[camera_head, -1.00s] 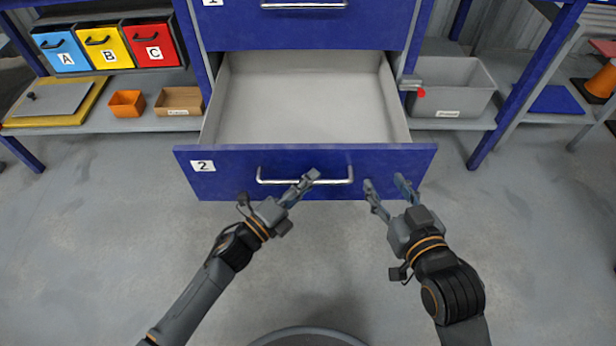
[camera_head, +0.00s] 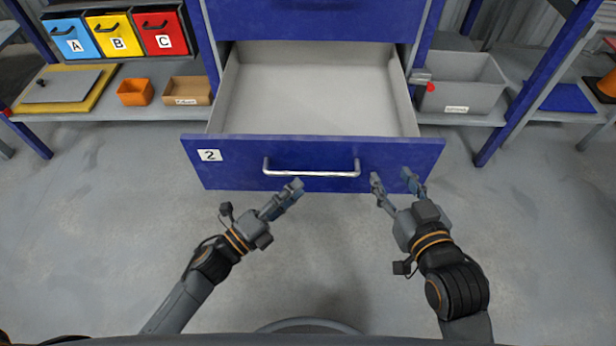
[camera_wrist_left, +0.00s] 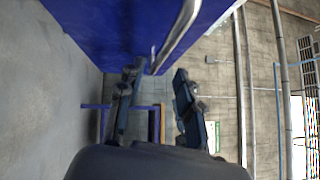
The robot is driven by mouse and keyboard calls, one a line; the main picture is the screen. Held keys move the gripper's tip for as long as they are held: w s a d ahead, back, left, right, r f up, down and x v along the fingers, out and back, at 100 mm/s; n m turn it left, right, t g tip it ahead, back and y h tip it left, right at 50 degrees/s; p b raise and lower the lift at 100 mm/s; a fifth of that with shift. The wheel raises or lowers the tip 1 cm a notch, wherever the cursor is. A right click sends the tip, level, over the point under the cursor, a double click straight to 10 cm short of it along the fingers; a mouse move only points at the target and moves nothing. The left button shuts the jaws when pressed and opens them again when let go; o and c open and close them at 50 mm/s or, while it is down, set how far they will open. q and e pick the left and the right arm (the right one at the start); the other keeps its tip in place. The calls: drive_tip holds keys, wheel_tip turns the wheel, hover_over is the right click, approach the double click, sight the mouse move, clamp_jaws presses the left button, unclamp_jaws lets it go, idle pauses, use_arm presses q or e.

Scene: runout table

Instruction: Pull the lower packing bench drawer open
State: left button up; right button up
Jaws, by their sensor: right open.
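The lower drawer (camera_head: 230,177), blue with a "2" label, is pulled well out and its empty grey inside shows. Its silver bar handle (camera_head: 312,173) runs across the front. My left gripper (camera_head: 293,187) is just in front of and below the handle. In the left wrist view its fingers (camera_wrist_left: 155,85) are spread apart with nothing between them, and the handle (camera_wrist_left: 178,35) passes beyond the tips. My right gripper (camera_head: 395,180) is open and empty before the right part of the drawer front, right of the handle.
The upper drawer (camera_head: 300,22) above is shut. Blue, yellow and red bins (camera_head: 160,32), an orange box (camera_head: 135,92) and a cardboard box (camera_head: 187,91) are on the left shelf. A grey bin (camera_head: 460,85) is on the right. The floor in front is clear.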

use_arm(q)
drive_tip(key=v, duration=0.5)
drive_tip(key=shift+s+a, duration=0.1)
idle(0.3)
